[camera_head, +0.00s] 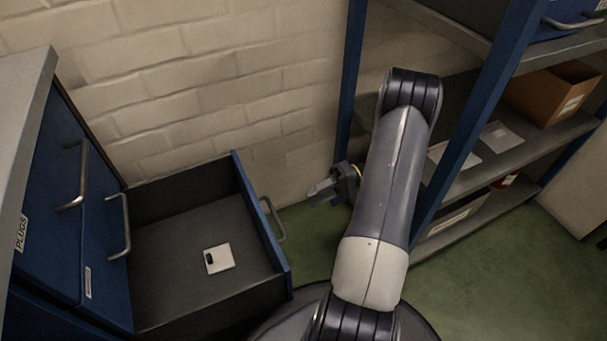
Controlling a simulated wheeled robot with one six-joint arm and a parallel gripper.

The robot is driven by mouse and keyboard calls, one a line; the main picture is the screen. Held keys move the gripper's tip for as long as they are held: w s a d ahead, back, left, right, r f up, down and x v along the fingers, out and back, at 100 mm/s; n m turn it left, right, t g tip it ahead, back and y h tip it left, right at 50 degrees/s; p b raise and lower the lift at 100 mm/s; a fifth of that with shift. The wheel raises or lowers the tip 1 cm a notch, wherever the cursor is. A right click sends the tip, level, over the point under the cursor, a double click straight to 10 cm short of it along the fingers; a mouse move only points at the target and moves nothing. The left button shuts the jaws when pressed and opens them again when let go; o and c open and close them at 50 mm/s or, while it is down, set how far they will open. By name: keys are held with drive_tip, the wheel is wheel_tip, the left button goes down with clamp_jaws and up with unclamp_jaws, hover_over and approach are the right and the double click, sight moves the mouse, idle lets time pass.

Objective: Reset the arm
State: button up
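My arm (388,180) rises from the bottom middle of the head view and bends over at its top. My gripper (338,190) shows partly to the left of the arm, pointing left, in the gap between the open drawer and the shelf rack. It is small and partly hidden behind the arm. I cannot tell whether its fingers are open or shut, and I see nothing held in it. The gripper is apart from the drawer's handle.
An open blue drawer (262,225) at the left holds a white square piece with a dark part (218,258). Its cabinet (95,215) has other closed drawers. A shelf rack (475,150) with a cardboard box (556,92) stands close on the right. Green floor (490,290) is clear at lower right.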

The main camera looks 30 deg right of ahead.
drive_tip(key=b+x, duration=0.2)
drive_tip(key=x, duration=0.9)
drive_tip(key=shift+a+b, duration=0.2)
drive_tip(key=shift+b, duration=0.2)
drive_tip(key=shift+d+r, duration=0.1)
drive_tip(key=shift+r, duration=0.05)
